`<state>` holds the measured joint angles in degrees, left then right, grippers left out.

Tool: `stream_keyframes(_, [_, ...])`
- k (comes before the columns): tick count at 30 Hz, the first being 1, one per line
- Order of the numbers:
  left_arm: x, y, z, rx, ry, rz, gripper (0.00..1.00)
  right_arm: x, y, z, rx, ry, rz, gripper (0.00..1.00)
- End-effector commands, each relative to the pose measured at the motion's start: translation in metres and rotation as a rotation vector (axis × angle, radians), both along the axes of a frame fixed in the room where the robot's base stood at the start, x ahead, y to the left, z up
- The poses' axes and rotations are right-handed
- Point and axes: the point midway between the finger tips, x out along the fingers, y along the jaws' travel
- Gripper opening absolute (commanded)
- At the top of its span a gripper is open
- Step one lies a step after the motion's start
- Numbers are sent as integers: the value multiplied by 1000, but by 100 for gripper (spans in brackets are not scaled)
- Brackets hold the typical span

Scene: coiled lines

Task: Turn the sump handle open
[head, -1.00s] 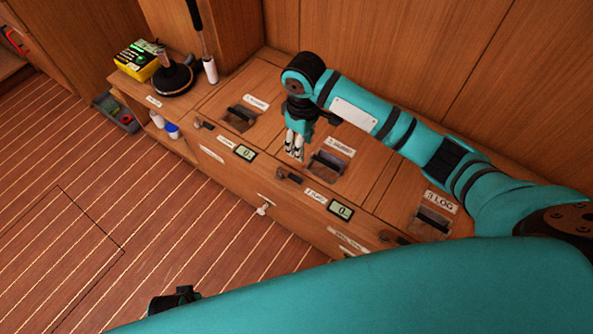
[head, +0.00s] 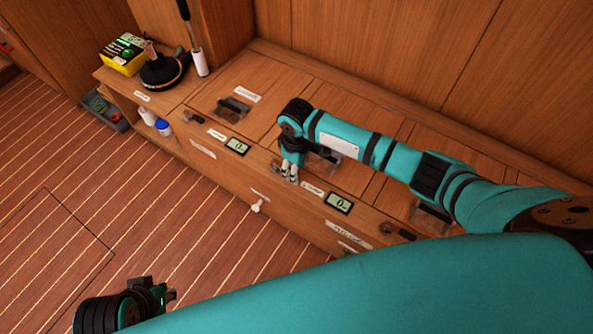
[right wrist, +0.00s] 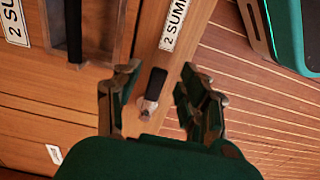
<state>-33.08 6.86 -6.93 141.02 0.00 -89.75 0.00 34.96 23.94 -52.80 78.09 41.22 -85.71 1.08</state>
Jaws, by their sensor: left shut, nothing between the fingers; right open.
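The sump handle (right wrist: 155,84) is a short black lever on a silver hub, beside a white "2 SUMP" label (right wrist: 174,25) on the wooden locker front. In the right wrist view the lever lies between the two fingers of my right gripper (right wrist: 162,84), which is open with a gap on both sides; I cannot tell any contact. In the head view my right gripper (head: 290,173) points down at the locker's front edge, left of the middle display, and largely hides this handle. My left gripper (head: 165,295) is shut and empty at the lower left, away from the lockers.
Similar handles sit to the left (head: 193,117) and right (head: 397,230). A yellow box (head: 124,55) and black round fitting (head: 163,68) stand at the far left. The plank floor is mostly clear.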

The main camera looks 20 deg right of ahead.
Motion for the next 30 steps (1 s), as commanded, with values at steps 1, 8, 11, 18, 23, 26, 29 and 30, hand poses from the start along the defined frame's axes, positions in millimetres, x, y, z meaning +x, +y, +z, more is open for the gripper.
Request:
stream_keyframes(1, [-1, 0, 1, 0, -1, 0, 0, 0, 0, -4, -1, 1, 0, 42])
stream_keyframes(8, [-2, 0, 4, 0, -3, 0, 0, 0, 0, -7, -1, 1, 0, 42])
stream_keyframes(11, [-2, 0, 4, 0, -3, 0, 0, 0, 0, -7, -1, 1, 0, 42])
stream_keyframes(18, [-2, 0, 4, 0, -3, 0, 0, 0, 0, -7, 0, 0, 0, 14])
stream_keyframes(23, [-2, 0, 4, 0, -3, 0, 0, 0, 0, -7, 0, 0, 0, 0])
stream_keyframes(26, [-1, 0, 4, 0, -3, 0, 0, 0, 0, -7, 0, 0, 0, 0])
stream_keyframes(29, [-1, 0, 4, 0, -3, 0, 0, 0, 0, -7, 0, 0, 0, 0])
stream_keyframes(30, [-1, 0, 4, 0, -3, 0, 0, 0, 0, -7, 0, 0, 0, 0])
